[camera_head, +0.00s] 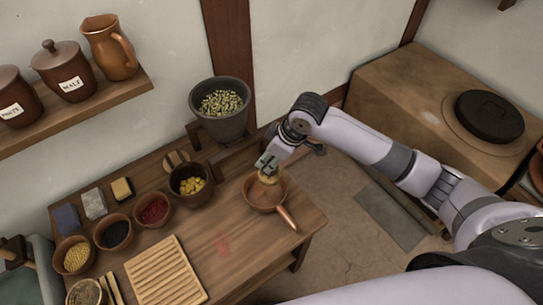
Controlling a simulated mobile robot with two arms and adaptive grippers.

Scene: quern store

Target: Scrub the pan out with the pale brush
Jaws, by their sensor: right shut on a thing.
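The pan (262,201) is a brown, round, shallow pan on the right end of the wooden table (240,265). Its handle points towards the table's front right edge. My right gripper (268,171) comes in from the right and is over the far side of the pan. It is shut on the pale brush (269,180), of which only a small tan part shows below the fingers. The brush end is at or just inside the pan; I cannot tell whether it touches the bottom. My left gripper is not in view.
Several bowls, including one of yellow pieces (190,184) and one of red stuff (153,211), stand left of the pan. A slatted wooden board (165,275) lies in front. A grey pot (222,122) stands behind. The table is bare around a reddish stain.

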